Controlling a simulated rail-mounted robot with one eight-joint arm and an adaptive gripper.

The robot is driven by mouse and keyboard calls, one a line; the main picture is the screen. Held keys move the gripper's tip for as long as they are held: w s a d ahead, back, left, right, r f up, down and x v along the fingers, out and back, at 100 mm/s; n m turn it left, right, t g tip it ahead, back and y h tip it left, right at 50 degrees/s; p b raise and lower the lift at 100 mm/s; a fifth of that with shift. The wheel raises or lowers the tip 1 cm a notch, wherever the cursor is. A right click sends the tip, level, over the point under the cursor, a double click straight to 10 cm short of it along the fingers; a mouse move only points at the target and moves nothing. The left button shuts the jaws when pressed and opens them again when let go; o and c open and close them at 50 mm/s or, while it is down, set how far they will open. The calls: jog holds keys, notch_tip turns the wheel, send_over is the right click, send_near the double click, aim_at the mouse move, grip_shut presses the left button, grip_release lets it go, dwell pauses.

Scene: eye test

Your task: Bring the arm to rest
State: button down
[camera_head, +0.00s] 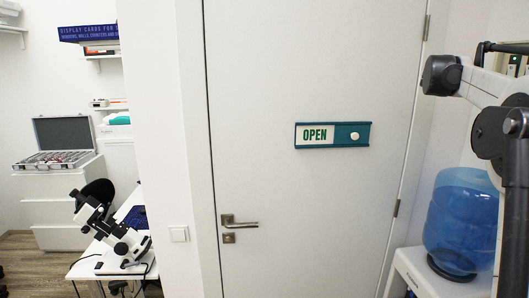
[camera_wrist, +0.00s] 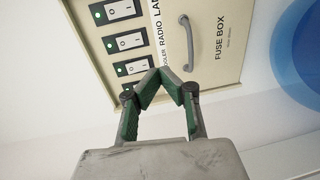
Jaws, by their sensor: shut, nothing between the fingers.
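My gripper (camera_wrist: 162,72) shows in the wrist view, with its green-padded fingers closed to a point and nothing between them. Behind it is a cream fuse box panel (camera_wrist: 222,80) with a grey handle and several switches. The fingertips overlap the panel's lower part in the picture; I cannot tell how far apart they are. In the head view my arm (camera_head: 490,85), white with dark joints, stands at the right edge. My fingers cannot be made out there.
A blue water bottle (camera_head: 461,222) stands on a white cabinet (camera_head: 425,277), below and behind my arm. A closed door (camera_head: 290,70) with an OPEN sign (camera_head: 333,135) fills the middle. At left, a white instrument (camera_head: 122,246) stands on a table and an open case (camera_head: 62,135) on drawers.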

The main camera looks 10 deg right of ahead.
jog(key=s+a+f+t+y+b, duration=0.4)
jog(key=a+f, duration=0.7)
jog(key=a, duration=0.6)
jog(key=s+a+f+t+y+b, duration=0.2)
jog(key=s+a+f+y, duration=0.3)
jog(key=a+f, duration=0.85)
jog(key=s+a+f+y+b, duration=0.2)
jog(key=s+a+f, duration=0.4)
jog(key=a+f, duration=0.2)
jog(key=s+a+f+t+y+b, duration=0.1)
jog(key=s+a+f+y, duration=0.2)
jog(key=s+a+f, duration=0.3)
jog(key=s+a+f+y+b, duration=0.2)
jog(key=s+a+f, duration=0.5)
jog(key=a+f, duration=0.4)
jog(key=a, duration=0.4)
jog(key=shift+a+f+n+t+y+b, duration=0.15)
jog(key=shift+n+t+y+b, duration=0.15)
jog(key=shift+t+y, duration=0.1)
